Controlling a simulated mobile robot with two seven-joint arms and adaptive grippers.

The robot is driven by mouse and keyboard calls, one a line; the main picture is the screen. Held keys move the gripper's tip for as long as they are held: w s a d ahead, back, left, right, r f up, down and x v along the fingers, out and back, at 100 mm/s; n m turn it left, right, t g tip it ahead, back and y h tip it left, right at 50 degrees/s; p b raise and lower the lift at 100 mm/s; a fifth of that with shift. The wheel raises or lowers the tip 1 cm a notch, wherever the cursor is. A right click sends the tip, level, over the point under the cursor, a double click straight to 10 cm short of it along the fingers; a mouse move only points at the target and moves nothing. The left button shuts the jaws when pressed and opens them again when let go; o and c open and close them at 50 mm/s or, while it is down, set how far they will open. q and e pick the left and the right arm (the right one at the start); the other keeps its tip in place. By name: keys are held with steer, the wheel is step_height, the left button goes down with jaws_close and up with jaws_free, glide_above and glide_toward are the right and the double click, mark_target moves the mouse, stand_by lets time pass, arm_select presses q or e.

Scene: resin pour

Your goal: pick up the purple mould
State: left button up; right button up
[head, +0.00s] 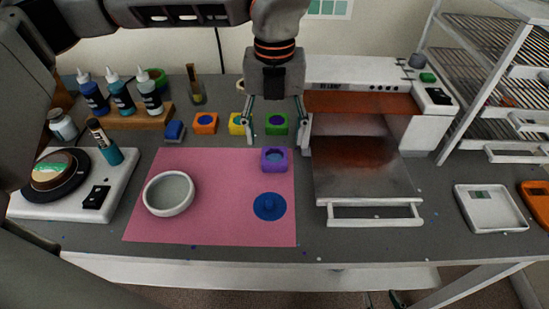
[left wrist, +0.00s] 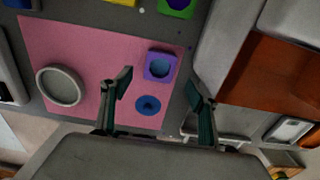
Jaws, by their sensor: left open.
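The purple mould (head: 275,160) is a small square block with a round blue hollow. It sits on the pink mat (head: 215,230), near its back right corner. My left gripper (head: 277,144) is open and empty, pointing down, with its fingers spread to either side above the mould. In the left wrist view, the purple mould (left wrist: 160,66) shows between the open fingers of the left gripper (left wrist: 160,84), a little toward the top. The fingers appear apart from it; the exact height gap cannot be told. My right gripper is not in view.
A blue disc (head: 269,206) with a knob and a grey-white bowl (head: 168,193) are on the mat. Blue, orange, yellow and green moulds (head: 277,123) stand in a row behind. A white machine with an open drawer (head: 365,180) is close on the right. The front table strip is mostly clear.

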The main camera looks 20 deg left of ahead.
mark_target(275, 151)
arm_select(q)
step_height(275, 151, down, 6)
steer(key=shift+r, duration=0.1)
steer(key=c, duration=1.2)
